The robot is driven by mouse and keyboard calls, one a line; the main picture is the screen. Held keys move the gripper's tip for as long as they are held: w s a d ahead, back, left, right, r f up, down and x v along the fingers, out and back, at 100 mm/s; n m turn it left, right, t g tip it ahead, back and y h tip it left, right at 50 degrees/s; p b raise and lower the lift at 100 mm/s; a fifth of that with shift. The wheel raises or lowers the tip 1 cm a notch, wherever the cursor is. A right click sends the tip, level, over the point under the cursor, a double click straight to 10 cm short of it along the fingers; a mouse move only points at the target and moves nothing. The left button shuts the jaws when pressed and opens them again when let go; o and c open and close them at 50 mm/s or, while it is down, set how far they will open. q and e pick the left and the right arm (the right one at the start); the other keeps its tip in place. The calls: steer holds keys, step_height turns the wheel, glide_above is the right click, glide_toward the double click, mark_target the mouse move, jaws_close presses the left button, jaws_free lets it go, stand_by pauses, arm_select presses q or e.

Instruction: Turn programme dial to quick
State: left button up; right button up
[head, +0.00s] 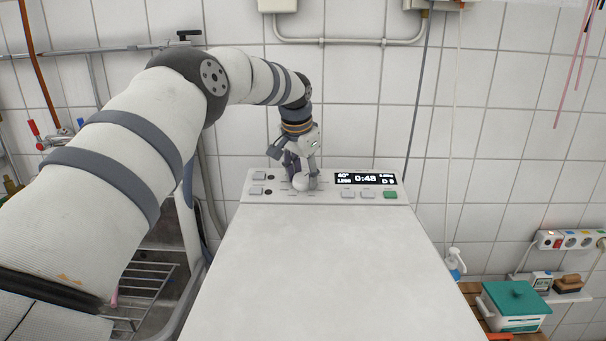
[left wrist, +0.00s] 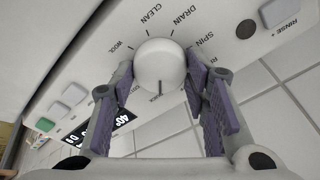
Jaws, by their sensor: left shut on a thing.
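The programme dial (left wrist: 160,62) is a round white knob on the sloped panel, seen close up in the left wrist view. My left gripper (left wrist: 161,76) has a finger on each side of it and is shut on it. A dark pointer line on the knob faces the bottom of that view. In the head view, my left gripper (head: 301,180) reaches down to the dial on the control panel (head: 330,197). My right gripper is out of view.
The display (head: 365,179) reads 0:48 and 40°, with buttons below, including a green one (head: 390,195). The white machine top (head: 320,270) is clear.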

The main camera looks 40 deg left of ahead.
arm_select(q)
steer(key=shift+f, duration=0.1)
steer(key=o, duration=1.1)
steer(key=v, duration=1.2)
